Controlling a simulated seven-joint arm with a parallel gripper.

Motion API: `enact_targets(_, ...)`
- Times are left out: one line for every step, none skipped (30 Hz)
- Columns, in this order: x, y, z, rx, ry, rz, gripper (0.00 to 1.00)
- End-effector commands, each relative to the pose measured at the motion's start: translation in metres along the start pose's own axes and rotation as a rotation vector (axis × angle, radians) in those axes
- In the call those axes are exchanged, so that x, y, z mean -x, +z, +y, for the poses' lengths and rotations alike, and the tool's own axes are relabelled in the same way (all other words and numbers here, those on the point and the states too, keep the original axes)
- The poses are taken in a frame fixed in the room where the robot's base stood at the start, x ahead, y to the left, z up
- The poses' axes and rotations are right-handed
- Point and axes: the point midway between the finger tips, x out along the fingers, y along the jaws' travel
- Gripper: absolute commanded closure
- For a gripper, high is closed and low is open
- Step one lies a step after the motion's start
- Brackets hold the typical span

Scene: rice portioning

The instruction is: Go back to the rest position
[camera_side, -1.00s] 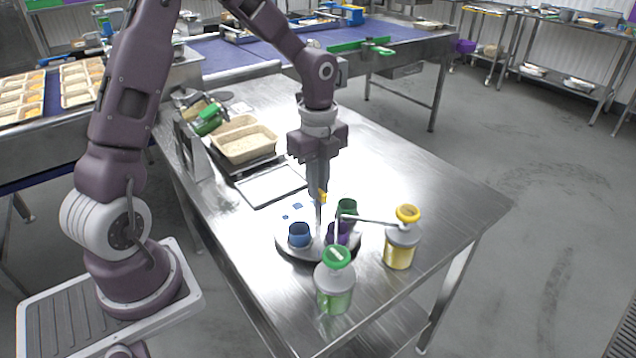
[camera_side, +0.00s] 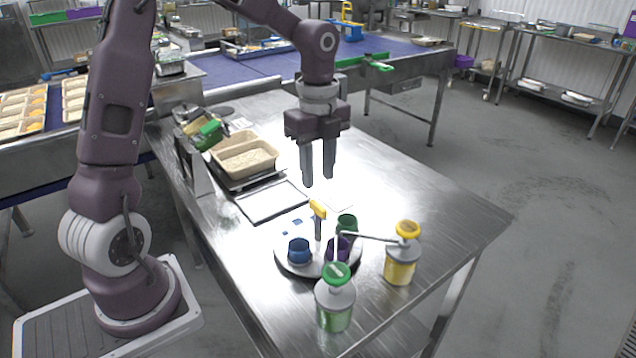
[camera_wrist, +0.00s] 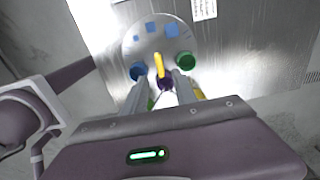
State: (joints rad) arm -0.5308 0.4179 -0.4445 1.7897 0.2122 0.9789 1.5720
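My gripper (camera_side: 319,184) is open and empty, its fingers pointing down above the round tray. In the wrist view the two fingers of my gripper (camera_wrist: 168,92) show apart with the tray behind them. The round tray (camera_side: 287,262) holds a blue cup (camera_side: 299,251), a green cup (camera_side: 347,224) and a purple cup (camera_side: 338,250). A yellow-topped upright handle (camera_side: 318,210) stands on the tray below my fingers, clear of them. It also shows in the wrist view (camera_wrist: 159,64).
A green-topped pump bottle (camera_side: 335,298) and a yellow-topped one (camera_side: 400,262) stand at the table's near side. Rice-filled containers (camera_side: 245,160) and a flat pale tray (camera_side: 270,201) lie at the left. The table's right part (camera_side: 440,200) is clear.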

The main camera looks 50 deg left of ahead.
Motion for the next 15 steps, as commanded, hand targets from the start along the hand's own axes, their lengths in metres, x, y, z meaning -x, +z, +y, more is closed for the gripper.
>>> enact_targets(0.0,0.0,0.0,0.0,0.0,0.0,0.66)
enact_targets(0.0,0.0,0.0,0.0,0.001,0.0,0.66)
enact_targets(0.0,0.0,0.0,0.0,0.001,0.0,0.66)
enact_targets(0.0,0.0,0.0,0.0,0.0,0.0,0.66)
enact_targets(0.0,0.0,0.0,0.0,0.0,0.0,0.66)
enact_targets(0.0,0.0,0.0,0.002,0.0,-0.001,0.66)
enact_targets(0.002,-0.001,0.002,0.012,-0.003,-0.005,0.66)
enact_targets(0.006,-0.003,0.005,0.032,-0.009,-0.013,0.66)
enact_targets(0.015,-0.007,0.012,0.084,-0.025,-0.031,0.66)
enact_targets(0.024,-0.012,0.02,0.142,-0.044,-0.048,0.66)
enact_targets(0.034,-0.018,0.03,0.219,-0.07,-0.064,0.66)
enact_targets(0.049,-0.025,0.048,0.343,-0.114,-0.081,0.66)
enact_targets(0.06,-0.032,0.063,0.449,-0.154,-0.084,0.66)
enact_targets(0.07,-0.038,0.079,0.559,-0.195,-0.078,0.66)
enact_targets(0.081,-0.045,0.101,0.708,-0.249,-0.053,0.66)
